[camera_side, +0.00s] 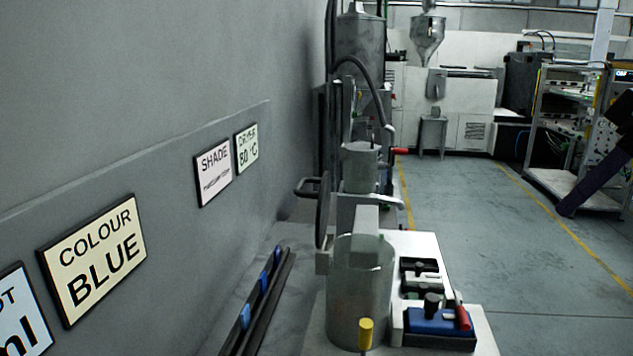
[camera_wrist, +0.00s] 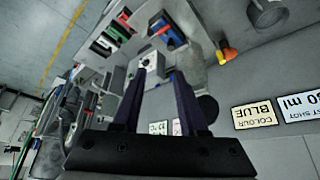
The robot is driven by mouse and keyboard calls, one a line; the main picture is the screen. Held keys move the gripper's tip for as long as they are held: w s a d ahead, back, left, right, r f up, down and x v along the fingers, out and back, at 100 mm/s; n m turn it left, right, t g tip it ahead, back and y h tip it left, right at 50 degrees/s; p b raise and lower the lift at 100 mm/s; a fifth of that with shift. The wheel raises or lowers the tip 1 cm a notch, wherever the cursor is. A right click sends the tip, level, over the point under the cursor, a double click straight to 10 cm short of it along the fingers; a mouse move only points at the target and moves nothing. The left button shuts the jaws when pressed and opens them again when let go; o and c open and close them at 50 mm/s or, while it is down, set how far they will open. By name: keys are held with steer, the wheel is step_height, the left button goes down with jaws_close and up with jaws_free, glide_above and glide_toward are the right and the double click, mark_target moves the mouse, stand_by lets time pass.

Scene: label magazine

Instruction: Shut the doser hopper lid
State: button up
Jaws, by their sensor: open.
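The doser hopper is a grey, clear-walled cylinder (camera_side: 360,295) at the front of the white unit in the side view. Its lid (camera_side: 322,212), a dark disc seen nearly edge-on, stands upright at the hopper's left rim, raised open, with a bar handle (camera_side: 305,186) pointing left. In the wrist view a dark round disc (camera_wrist: 207,108), apparently the lid, is right of the fingers. My gripper (camera_wrist: 160,73) is open and empty, its two dark purple fingers apart.
A blue block (camera_side: 437,322) with a red handle sits right of the hopper, and a yellow knob (camera_side: 366,333) in front. A second cylinder (camera_side: 359,168) stands behind. Signs, including COLOUR BLUE (camera_side: 95,258), line the left wall. Open floor (camera_side: 520,260) lies to the right.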

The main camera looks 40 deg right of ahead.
step_height(320, 180, up, 6)
steer(key=r, duration=0.1)
steer(key=w+d+f+g+h, duration=0.15)
steer(key=w+h, duration=0.25)
steer(key=w, duration=0.7)
steer(key=w+a+t+h, duration=0.2)
steer(key=w+a+h, duration=0.3)
steer(key=w+a, duration=0.4)
steer(key=w+a+n+t+h, duration=0.3)
steer(key=a+t, duration=0.4)
steer(key=a, duration=1.3)
steer(key=m, duration=0.1)
glide_toward(303, 180)
steer(key=shift+h, duration=0.4)
steer(key=x, duration=0.7)
steer(key=f+x, duration=0.1)
steer(key=x, duration=0.3)
steer(key=shift+w, duration=0.4)
